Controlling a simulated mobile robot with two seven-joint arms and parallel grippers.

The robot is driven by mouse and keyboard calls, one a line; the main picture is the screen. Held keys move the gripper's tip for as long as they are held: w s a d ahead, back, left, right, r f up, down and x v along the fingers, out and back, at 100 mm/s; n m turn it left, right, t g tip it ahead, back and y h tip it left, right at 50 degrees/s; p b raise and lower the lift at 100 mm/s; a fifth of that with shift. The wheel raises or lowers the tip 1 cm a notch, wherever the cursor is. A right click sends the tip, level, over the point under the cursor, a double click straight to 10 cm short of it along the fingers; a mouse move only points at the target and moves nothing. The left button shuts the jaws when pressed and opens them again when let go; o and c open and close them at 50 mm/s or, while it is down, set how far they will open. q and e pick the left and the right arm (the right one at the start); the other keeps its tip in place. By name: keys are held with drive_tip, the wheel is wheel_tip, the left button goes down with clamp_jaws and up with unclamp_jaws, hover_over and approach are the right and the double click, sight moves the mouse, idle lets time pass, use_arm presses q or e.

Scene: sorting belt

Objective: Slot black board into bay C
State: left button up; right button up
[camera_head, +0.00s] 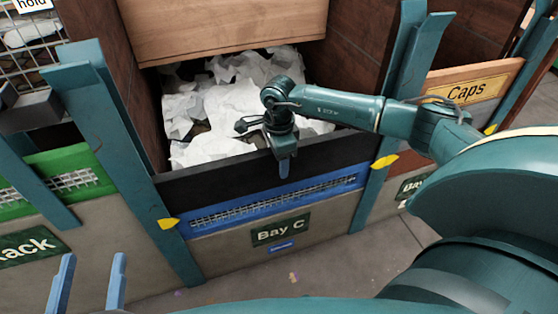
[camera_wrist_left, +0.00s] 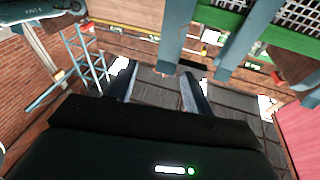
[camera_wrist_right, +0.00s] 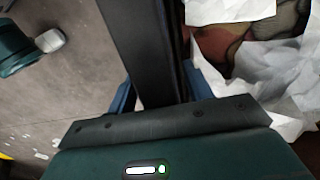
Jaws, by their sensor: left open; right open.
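The black board (camera_head: 215,176) spans the front of bay C, between two teal posts, directly above the blue mesh-fronted panel (camera_head: 330,188). Its ends meet or lie close to the posts; I cannot tell how deep they sit. My right gripper (camera_head: 284,166) points down at the board's top edge, right of its middle. In the right wrist view the black board (camera_wrist_right: 150,50) runs between the open fingers (camera_wrist_right: 160,95); contact is unclear. My left gripper (camera_head: 88,282) is open and empty at lower left, away from the board. The left wrist view shows its fingers (camera_wrist_left: 158,90) with nothing between them.
Bay C holds crumpled white paper (camera_head: 215,105) behind the board. The Bay C sign (camera_head: 281,229) is below the blue panel. Yellow pointers (camera_head: 168,223) mark both posts. A green panel (camera_head: 62,175) is at left, and a Caps sign (camera_head: 466,92) at right.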

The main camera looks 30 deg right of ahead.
wheel_tip(320, 180, up, 5)
drive_tip(key=shift+p, duration=0.7)
wheel_tip(320, 180, up, 7)
drive_tip(key=shift+f+p, duration=0.1)
drive_tip(key=shift+p, duration=0.9)
use_arm(q)
drive_tip(key=shift+s+a+m+g+y, duration=0.2)
drive_tip(key=shift+a+m+g+y, duration=0.1)
drive_tip(key=shift+a+m, duration=0.1)
use_arm(e)
drive_tip(key=shift+r, duration=0.3)
use_arm(q)
drive_tip(key=shift+w, duration=0.1)
